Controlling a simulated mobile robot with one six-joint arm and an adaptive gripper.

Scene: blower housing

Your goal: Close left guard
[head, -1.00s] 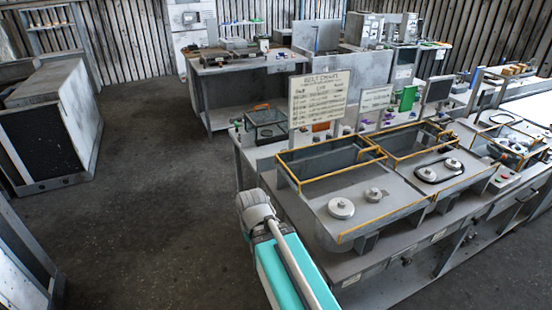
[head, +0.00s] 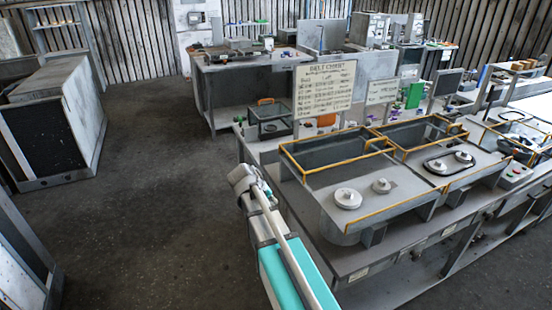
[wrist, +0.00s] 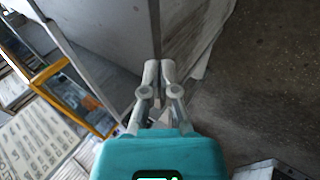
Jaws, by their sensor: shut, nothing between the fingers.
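The left guard (head: 340,164) is a yellow-edged frame with a yellow handle at its right end. It stands up at the back of the left housing, so it looks open. In front of it, two bare round pulleys (head: 347,198) are exposed on the grey deck. My gripper (wrist: 158,67) is shut and empty in the wrist view, its fingertips together. In the head view my wrist is left of the left housing, apart from the guard, and the fingertips cannot be made out. A yellow-edged frame (wrist: 50,72) shows at the left of the wrist view.
A second housing on the right has a black belt (head: 449,162) around its pulleys. A belt chart sign (head: 324,88) stands behind the left guard. Open dark floor (head: 150,200) lies to the left of the bench. A grey cabinet (head: 60,120) stands at the far left.

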